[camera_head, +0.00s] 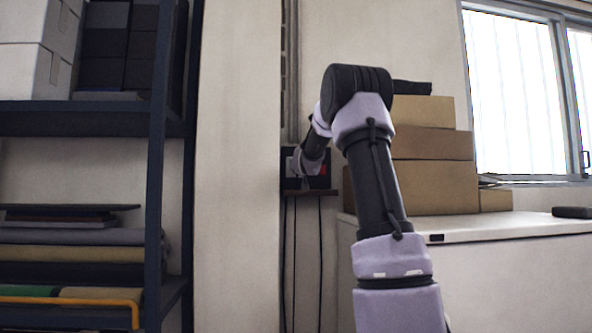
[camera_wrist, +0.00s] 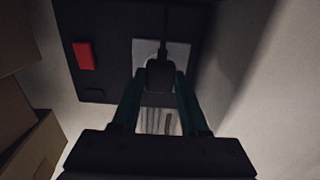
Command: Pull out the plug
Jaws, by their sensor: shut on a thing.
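The black plug (camera_wrist: 160,76) shows in the wrist view in front of a pale socket plate (camera_wrist: 178,50), with its cord running up the picture. The plate is set in a dark panel (camera_wrist: 112,38) on the wall. My gripper (camera_wrist: 158,88) has its two fingers on either side of the plug and is shut on it. The plug's prongs are hidden, so I cannot tell how far it sits in the socket. In the head view the dark panel (camera_head: 321,172) is partly hidden behind my arm, and the plug is hidden.
A red switch (camera_wrist: 84,55) is on the panel. Cables (camera_head: 284,260) hang below it, and conduits run up the wall. Cardboard boxes (camera_head: 432,185) stand on a white cabinet (camera_head: 500,225) close to the right. A dark metal shelf (camera_head: 80,118) stands at left.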

